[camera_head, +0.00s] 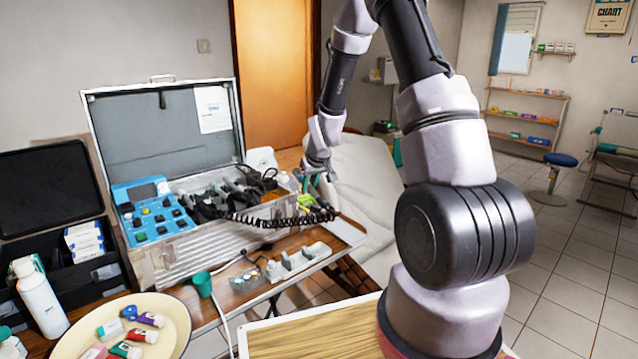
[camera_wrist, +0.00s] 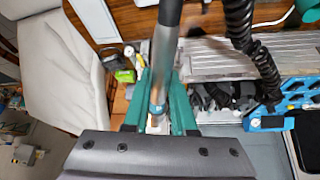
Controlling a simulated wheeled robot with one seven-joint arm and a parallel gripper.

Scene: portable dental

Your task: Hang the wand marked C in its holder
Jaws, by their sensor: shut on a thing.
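My gripper (camera_head: 318,172) is at the right end of the open case, above the table's right side. In the wrist view its teal fingers (camera_wrist: 160,108) are shut on a grey, tube-shaped wand (camera_wrist: 166,48), which runs up out of the picture. A blue band shows near the wand's lower end. No letter C can be read on it. In the head view the wand is too small to make out. A white block with upright parts (camera_head: 295,262) stands at the table's front edge. I cannot tell whether it is the wand's holder.
The metal case (camera_head: 160,108) holds a blue control panel (camera_head: 152,212) and black handpieces. A black coiled cord (camera_head: 285,221) hangs along its front and passes close beside the wand in the wrist view (camera_wrist: 240,28). A green cup (camera_head: 202,284) and pale reclining chair (camera_head: 368,180) are near.

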